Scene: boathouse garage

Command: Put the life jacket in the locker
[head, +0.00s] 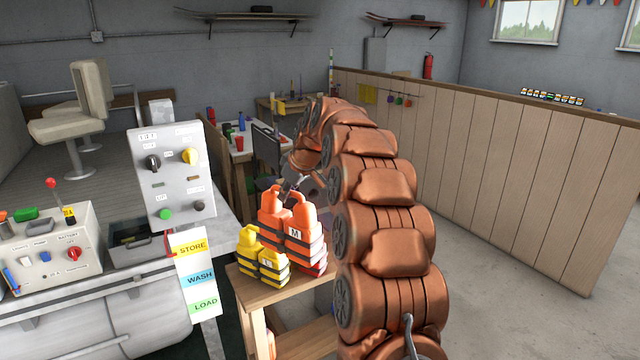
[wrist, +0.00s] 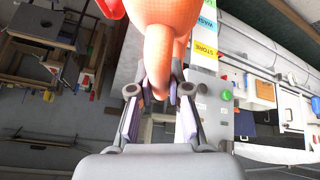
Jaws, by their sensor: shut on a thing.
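Two orange life jackets with dark bands, one behind left (head: 271,228) and one in front marked M (head: 303,240), stand upright on a small wooden table (head: 246,289). My gripper (head: 292,187) reaches down to their tops from behind my arm. In the wrist view, my gripper (wrist: 158,92) is shut on the upper loop of an orange life jacket (wrist: 165,22). The head view does not clearly show which of the two it holds. I cannot make out a locker in either view.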

